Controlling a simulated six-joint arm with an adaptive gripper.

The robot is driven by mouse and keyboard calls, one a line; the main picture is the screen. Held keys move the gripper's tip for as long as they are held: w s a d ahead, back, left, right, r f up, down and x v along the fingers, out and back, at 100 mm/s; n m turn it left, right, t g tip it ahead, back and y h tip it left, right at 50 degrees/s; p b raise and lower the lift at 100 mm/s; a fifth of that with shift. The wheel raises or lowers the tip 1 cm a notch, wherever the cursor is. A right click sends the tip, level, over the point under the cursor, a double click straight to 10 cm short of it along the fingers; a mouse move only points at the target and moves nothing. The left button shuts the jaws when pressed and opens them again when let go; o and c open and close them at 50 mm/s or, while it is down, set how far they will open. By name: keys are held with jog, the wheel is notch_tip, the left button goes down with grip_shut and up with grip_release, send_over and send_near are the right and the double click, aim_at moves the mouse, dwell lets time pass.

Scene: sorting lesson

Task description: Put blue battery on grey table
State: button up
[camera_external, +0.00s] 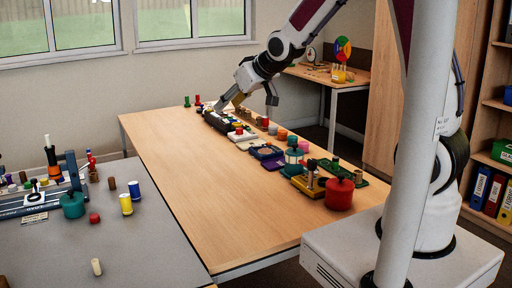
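The grey table (150,256) fills the lower left and stands beside the long wooden table (215,190). My gripper (222,104) reaches down at the far end of the wooden table, over or at a dark tray (214,122) with small items in it. Its fingertips are small and partly hidden, so I cannot tell whether it is open or shut or holds anything. I cannot make out a blue battery with certainty. It may be hidden at my gripper or among the small items.
The grey table holds a yellow cylinder (126,205), a teal pot (73,205), a red cap (94,218) and a pale peg (97,267). Its front middle is mostly clear. A red pot (339,194) and several trays line the wooden table's right side; its left side is bare.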

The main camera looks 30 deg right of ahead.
jog(key=s+d+r+m+g+h, duration=0.1)
jog(key=s+d+r, duration=0.2)
jog(key=s+d, duration=0.3)
jog(key=s+d+r+m+g+h, duration=0.1)
jog(key=s+d+r, duration=0.3)
jog(key=s, duration=0.4)
jog(key=s+d+m+g, duration=0.1)
jog(key=s+d, duration=0.1)
jog(key=s, duration=0.7)
jog(key=s+d, duration=0.3)
jog(key=s, duration=0.6)
jog(key=shift+s+d+m+g+h, duration=0.15)
jog(key=shift+m+g+h, duration=0.25)
